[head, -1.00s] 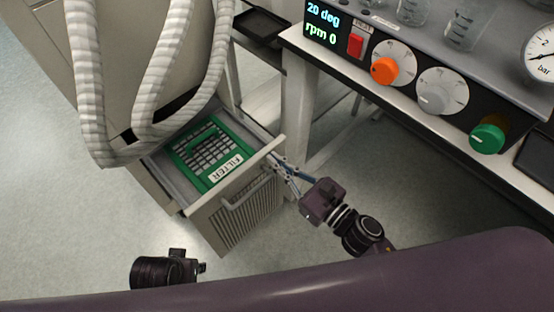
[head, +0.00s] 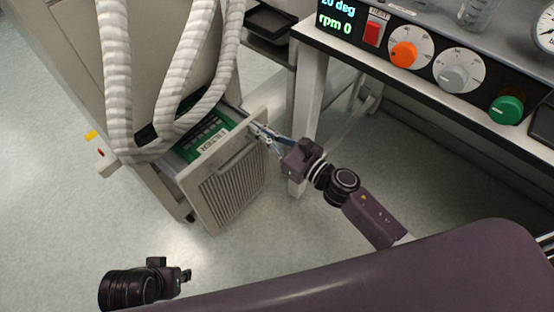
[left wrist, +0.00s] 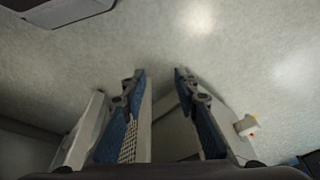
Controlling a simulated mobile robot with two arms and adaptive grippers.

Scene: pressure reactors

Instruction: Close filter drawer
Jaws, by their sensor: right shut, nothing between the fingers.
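The filter drawer (head: 225,188) sticks part of the way out of the beige cabinet (head: 60,65). Its slatted front has a bar handle (head: 237,156). Inside lies the green filter (head: 190,148) with a white FILTER label, partly hidden by the hoses. My right gripper (head: 257,131) is shut and empty, its fingertips at the upper right edge of the drawer front; whether they touch is hard to tell. My left gripper (head: 187,275) is low over the floor, away from the drawer. In the left wrist view its two fingers (left wrist: 157,80) stand apart with nothing between them.
Ribbed pale hoses (head: 118,80) hang before the cabinet and over the drawer. A bench (head: 308,105) with a control panel, knobs and glassware stands right of the drawer, close to my right arm. A black tray (head: 270,22) sits behind. The floor in front is clear.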

